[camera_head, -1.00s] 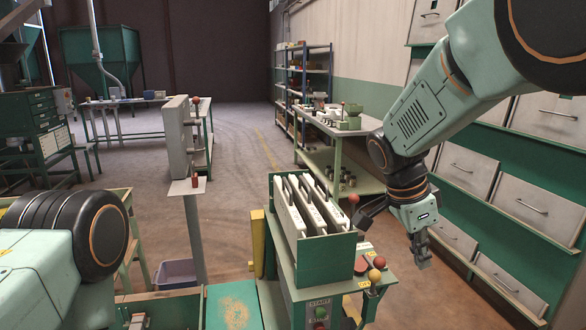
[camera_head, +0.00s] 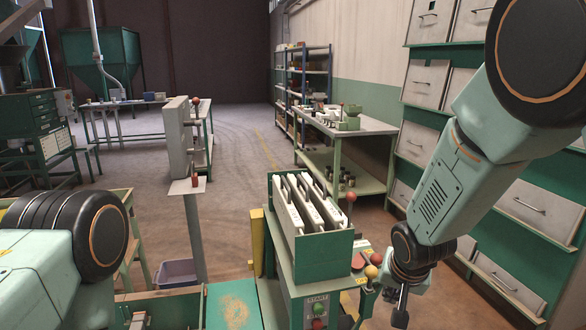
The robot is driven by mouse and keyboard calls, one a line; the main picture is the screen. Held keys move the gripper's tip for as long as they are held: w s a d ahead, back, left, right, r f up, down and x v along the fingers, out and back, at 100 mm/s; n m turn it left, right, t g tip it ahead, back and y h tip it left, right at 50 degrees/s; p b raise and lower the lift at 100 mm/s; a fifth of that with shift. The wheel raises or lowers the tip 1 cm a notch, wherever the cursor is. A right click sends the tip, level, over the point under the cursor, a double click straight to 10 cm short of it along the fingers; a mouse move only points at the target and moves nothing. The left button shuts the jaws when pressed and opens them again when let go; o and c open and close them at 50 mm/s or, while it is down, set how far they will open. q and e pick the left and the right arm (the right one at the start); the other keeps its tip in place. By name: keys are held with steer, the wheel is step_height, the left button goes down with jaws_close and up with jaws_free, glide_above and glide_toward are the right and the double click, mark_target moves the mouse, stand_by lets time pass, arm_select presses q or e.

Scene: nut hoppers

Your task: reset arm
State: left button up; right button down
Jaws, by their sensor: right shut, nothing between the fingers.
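My right arm comes in from the upper right, and its gripper (camera_head: 400,305) hangs low at the right of the green machine stand. The gripper is shut and empty, its fingers pointing down. It is just right of the yellow ball knob (camera_head: 371,271) in the picture; whether it touches anything there I cannot tell. My left arm shows at the lower left, but its gripper is not in view.
A green box (camera_head: 325,249) with several white slotted pieces stands on the machine stand, above a START button panel (camera_head: 319,310). Grey drawers (camera_head: 535,205) line the right wall. A workbench (camera_head: 345,128) stands behind. A purple bin (camera_head: 176,273) is on the floor. The middle floor is clear.

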steer(key=s+f+n, duration=0.4)
steer(key=s+f, duration=0.7)
steer(key=f, duration=0.1)
steer(key=s+d+f+g, duration=0.1)
steer(key=s+f, duration=0.4)
steer(key=s, duration=0.8)
steer(key=s+d+f+g, duration=0.1)
steer(key=s+f+g, duration=0.3)
steer(key=s, duration=0.9)
steer(key=shift+d+f+y+b, duration=0.2)
steer(key=shift+f+y+b, duration=0.25)
steer(key=shift+f, duration=0.15)
